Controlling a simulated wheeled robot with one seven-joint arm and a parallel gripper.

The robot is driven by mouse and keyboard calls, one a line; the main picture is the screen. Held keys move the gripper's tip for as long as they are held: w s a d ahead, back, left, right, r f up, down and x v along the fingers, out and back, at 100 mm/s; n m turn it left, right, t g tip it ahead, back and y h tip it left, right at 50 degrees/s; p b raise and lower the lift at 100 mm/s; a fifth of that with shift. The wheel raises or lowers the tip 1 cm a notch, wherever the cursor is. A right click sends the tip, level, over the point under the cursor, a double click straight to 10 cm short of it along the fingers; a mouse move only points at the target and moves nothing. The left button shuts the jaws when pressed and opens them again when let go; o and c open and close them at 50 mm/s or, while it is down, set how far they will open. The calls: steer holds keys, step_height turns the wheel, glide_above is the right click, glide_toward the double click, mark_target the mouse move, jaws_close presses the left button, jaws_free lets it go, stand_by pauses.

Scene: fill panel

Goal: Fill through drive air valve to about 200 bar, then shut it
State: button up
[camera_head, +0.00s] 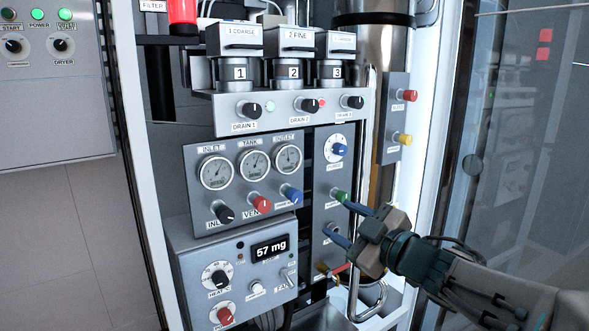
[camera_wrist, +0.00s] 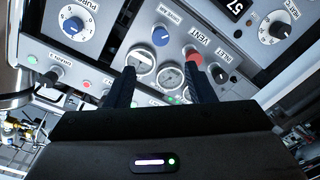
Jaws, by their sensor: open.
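My gripper (camera_head: 337,217) is open, its two fingers pointing at the narrow right-hand panel (camera_head: 322,190). The upper fingertip is close to a green knob (camera_head: 341,196); I cannot tell whether they touch. In the wrist view my gripper (camera_wrist: 162,80) has nothing between its fingers. Three round gauges, the left gauge (camera_head: 214,172), the TANK gauge (camera_head: 254,166) and the right gauge (camera_head: 288,158), sit on the middle panel. Their needles are too small to read. The lower part of the right-hand panel is partly hidden by the fingers.
A black inlet knob (camera_head: 222,212), red vent knob (camera_head: 260,203) and blue knob (camera_head: 291,194) sit below the gauges. A blue-centred dial (camera_head: 338,148) is above the green knob. A bent metal pipe (camera_head: 357,290) and glass door (camera_head: 520,150) flank my arm.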

mark_target(298, 198)
stand_by(0.3)
steer(key=w+a+m+p, duration=0.2)
steer(key=w+a+p, duration=0.1)
steer(key=p, duration=0.1)
steer(key=w+a+m+h+p, duration=0.1)
steer(key=w+a+m+p, duration=0.1)
steer(key=w+a+p, duration=0.1)
steer(key=w+a+m+t+p, duration=0.1)
steer(key=w+a+m+p, duration=0.2)
steer(key=w+p, duration=0.2)
steer(key=shift+f+p, duration=0.25)
steer(key=shift+p, duration=0.35)
stand_by(0.3)
steer(key=c, duration=1)
